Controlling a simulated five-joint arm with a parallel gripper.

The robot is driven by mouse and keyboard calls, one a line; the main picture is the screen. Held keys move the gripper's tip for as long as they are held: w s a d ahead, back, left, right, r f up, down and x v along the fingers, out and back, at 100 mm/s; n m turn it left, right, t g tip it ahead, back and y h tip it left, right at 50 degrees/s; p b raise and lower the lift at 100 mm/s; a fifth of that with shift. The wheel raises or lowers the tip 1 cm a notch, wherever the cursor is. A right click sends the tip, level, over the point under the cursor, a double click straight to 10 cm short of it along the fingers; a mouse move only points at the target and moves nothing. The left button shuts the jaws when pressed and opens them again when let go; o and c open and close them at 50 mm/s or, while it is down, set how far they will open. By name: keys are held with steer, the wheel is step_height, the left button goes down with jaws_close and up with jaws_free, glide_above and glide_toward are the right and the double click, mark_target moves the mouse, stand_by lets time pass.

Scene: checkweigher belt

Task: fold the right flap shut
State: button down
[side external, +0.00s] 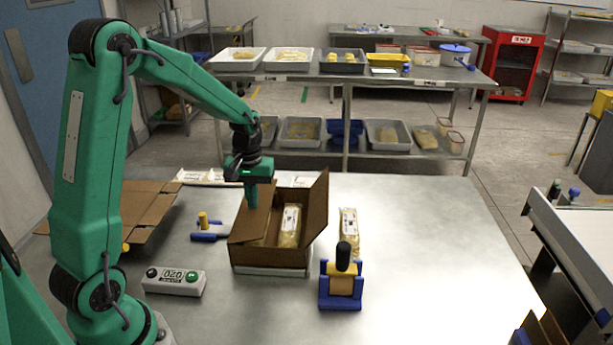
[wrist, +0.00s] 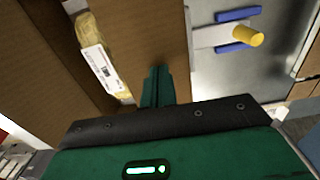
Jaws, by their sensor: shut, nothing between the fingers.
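An open brown cardboard box (side external: 280,258) stands on the table. Its flap at picture right (side external: 318,207) stands up, leaning outward. Its flap at picture left (side external: 248,229) slopes inward over part of the opening; in the wrist view this panel (wrist: 145,35) lies beside my fingers. A yellowish pack with a white label (side external: 289,228) shows in the opening, and also in the wrist view (wrist: 100,62). My gripper (side external: 251,204) is shut and empty, pointing down at the left flap. Whether the fingertips touch it I cannot tell.
A blue stand with a black knob (side external: 341,282) and another pack (side external: 349,230) are right of the box. A button box with display (side external: 174,281) and a yellow-handled clamp (side external: 207,229) are left. Flattened cardboard (side external: 150,207) lies farther left. The table's right side is clear.

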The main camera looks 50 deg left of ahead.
mark_target(260, 207)
steer(key=shift+w+d+f, duration=0.4)
steer(key=shift+f, duration=0.25)
steer(key=shift+w+d+f, duration=0.25)
steer(key=shift+d+f, duration=0.05)
steer(key=shift+f, duration=0.2)
steer(key=shift+d, duration=0.1)
steer(key=shift+r, duration=3.65)
